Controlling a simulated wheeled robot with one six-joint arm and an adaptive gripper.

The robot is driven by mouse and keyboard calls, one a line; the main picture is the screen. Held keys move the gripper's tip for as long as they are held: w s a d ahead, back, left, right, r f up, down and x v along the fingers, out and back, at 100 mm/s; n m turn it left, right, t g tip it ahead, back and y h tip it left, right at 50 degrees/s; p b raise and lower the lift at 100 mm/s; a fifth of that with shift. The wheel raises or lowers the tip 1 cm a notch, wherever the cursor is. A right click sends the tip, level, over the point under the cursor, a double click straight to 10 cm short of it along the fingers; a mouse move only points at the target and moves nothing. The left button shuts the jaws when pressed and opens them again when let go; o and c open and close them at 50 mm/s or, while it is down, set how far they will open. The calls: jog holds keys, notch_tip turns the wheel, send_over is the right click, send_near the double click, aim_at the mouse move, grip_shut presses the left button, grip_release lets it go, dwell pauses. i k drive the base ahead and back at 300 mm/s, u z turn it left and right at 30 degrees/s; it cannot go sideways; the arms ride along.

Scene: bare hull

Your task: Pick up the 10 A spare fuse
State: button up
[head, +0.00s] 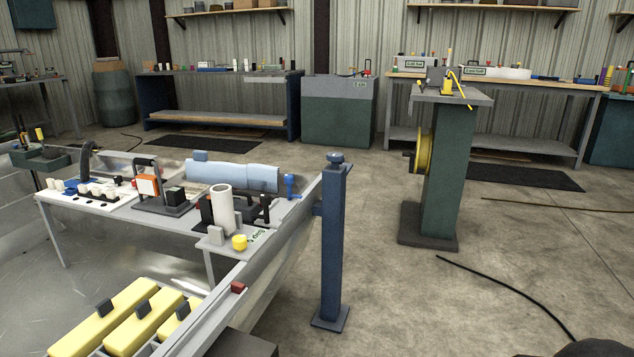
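I cannot make out the 10 A spare fuse in the head view; the small parts are too small to tell apart. A grey bench (115,211) at the left carries several small white pieces (97,189) in and around a dark strip, which I cannot identify. My gripper is not in view.
A blue post (333,250) stands right of the bench. A green pedestal (447,170) with a yellow reel stands beyond. Yellow blocks (110,318) lie at lower left. Workbenches line the back wall.

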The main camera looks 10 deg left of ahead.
aim_at(59, 184)
jog(key=i, duration=4.25)
jog(key=u, duration=2)
jog(key=i, duration=2.1)
jog(key=u, duration=1.8)
